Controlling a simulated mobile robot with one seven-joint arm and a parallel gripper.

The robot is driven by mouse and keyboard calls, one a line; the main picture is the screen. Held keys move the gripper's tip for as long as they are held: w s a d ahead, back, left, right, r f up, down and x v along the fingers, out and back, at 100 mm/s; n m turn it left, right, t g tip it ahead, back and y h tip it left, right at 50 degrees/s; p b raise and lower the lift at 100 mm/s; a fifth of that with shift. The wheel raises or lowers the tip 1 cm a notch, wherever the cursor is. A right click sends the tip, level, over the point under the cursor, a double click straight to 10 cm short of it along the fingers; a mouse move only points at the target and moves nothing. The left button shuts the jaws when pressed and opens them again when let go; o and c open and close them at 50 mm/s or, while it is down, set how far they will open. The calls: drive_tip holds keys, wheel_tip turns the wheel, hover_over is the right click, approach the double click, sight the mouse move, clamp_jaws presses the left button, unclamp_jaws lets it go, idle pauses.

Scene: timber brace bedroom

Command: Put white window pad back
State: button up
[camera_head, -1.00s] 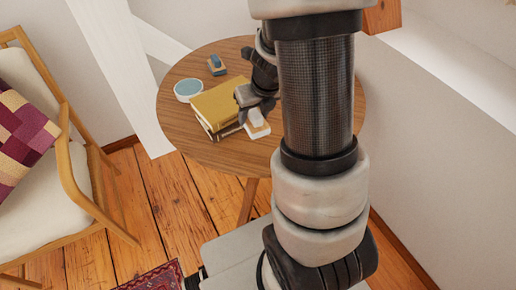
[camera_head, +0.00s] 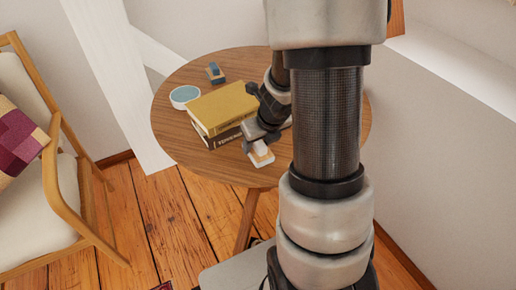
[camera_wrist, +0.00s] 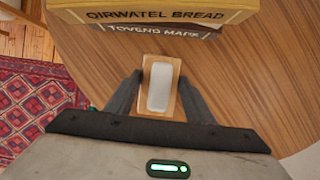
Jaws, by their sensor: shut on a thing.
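The white window pad (camera_wrist: 158,88) is a small block with a white top on a tan wooden base. In the wrist view it sits between the two dark fingers of my gripper (camera_wrist: 160,84), which is shut on it. In the head view the pad (camera_head: 261,154) is near the front edge of the round wooden table (camera_head: 185,143), just in front of the books. My gripper (camera_head: 260,137) partly covers it there. I cannot tell whether the pad touches the tabletop or is slightly above it.
Two stacked books, a yellow one (camera_head: 222,106) on top, lie behind the pad. A round pale-blue-topped tin (camera_head: 185,96) and a small blue block (camera_head: 215,73) stand farther back. A wooden armchair (camera_head: 55,190) is at left. The table's left front is bare.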

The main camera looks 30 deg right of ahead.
drive_tip(key=o, duration=1)
